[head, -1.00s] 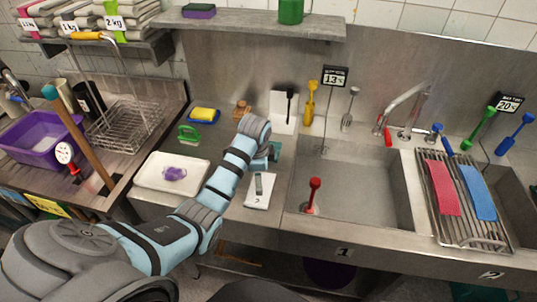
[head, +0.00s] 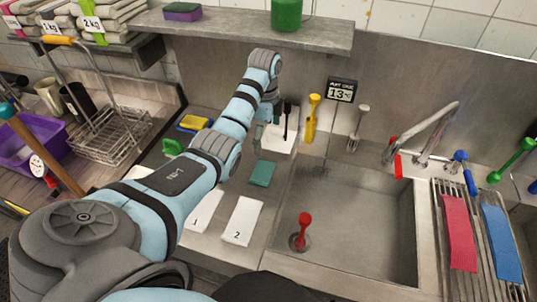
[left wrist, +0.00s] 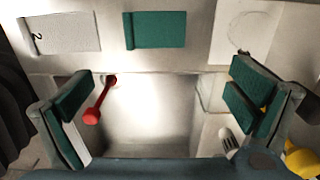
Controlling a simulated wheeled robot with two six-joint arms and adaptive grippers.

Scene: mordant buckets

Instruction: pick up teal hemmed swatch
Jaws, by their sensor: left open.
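The teal hemmed swatch (head: 262,173) lies flat on the steel counter, left of the sink basin and behind the white card marked 2 (head: 242,221). In the left wrist view the swatch (left wrist: 155,30) lies at the top middle, beyond the fingers and between their lines. My left gripper (head: 264,130) is above the counter behind the swatch, apart from it. In the left wrist view my left gripper (left wrist: 165,105) is open and empty, its teal-padded fingers wide apart. My right gripper does not show.
Another white card (head: 204,212) lies left of card 2. A red plunger-like tool (head: 301,230) stands in the sink (head: 350,215). A rack (head: 470,235) holds red and blue strips.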

